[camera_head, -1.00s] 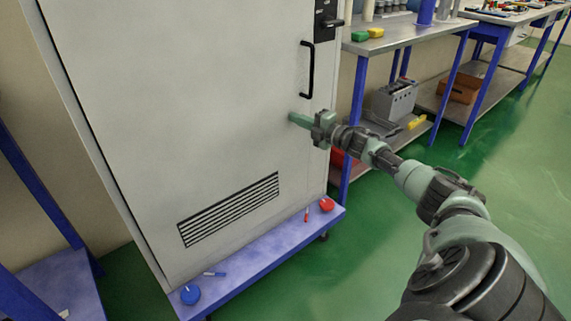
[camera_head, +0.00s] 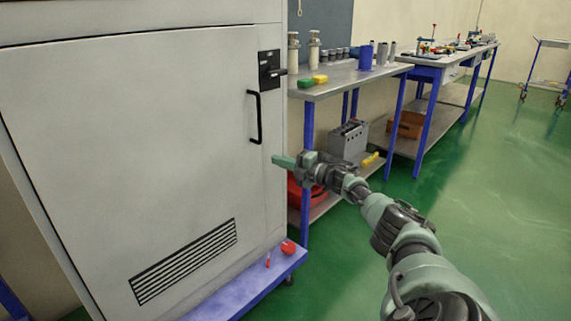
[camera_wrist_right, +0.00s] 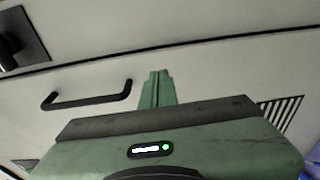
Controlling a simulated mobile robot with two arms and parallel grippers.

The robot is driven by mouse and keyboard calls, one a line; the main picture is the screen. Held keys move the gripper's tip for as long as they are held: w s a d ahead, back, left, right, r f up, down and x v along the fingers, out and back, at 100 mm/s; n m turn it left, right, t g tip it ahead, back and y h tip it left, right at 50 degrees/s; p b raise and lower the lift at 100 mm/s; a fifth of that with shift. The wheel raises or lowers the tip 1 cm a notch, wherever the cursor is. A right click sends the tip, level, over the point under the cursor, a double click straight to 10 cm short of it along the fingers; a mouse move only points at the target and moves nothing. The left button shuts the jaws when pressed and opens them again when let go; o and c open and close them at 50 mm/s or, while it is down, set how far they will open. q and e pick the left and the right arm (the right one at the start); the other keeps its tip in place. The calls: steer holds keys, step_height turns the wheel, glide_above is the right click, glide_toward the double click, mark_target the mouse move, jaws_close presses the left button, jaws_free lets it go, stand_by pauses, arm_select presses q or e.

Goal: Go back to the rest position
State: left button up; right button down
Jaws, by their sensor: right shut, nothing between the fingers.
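My right gripper (camera_head: 284,162) is in front of the right edge of a large white cabinet, below its black door handle (camera_head: 255,117). It is shut and empty, its green fingers together and pointing left. In the right wrist view the shut fingers (camera_wrist_right: 156,88) point at the cabinet front, with the handle (camera_wrist_right: 88,97) to their left. I cannot tell whether the fingers touch the cabinet. My left gripper is not in view.
The white cabinet (camera_head: 150,130) stands on a blue base (camera_head: 240,290) with a red round item (camera_head: 288,247) on it. A workbench (camera_head: 345,80) stands right of the cabinet, behind my right arm. Green floor (camera_head: 480,200) is clear to the right.

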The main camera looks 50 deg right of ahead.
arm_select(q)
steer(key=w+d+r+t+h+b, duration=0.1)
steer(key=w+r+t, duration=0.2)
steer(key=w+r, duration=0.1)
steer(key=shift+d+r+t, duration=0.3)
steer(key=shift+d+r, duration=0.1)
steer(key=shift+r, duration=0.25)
arm_select(e)
steer(key=shift+s+d+f, duration=0.1)
steer(key=shift+s+d, duration=0.05)
steer(key=shift+d, duration=0.35)
steer(key=shift+s+d, duration=0.15)
steer(key=shift+d, duration=0.3)
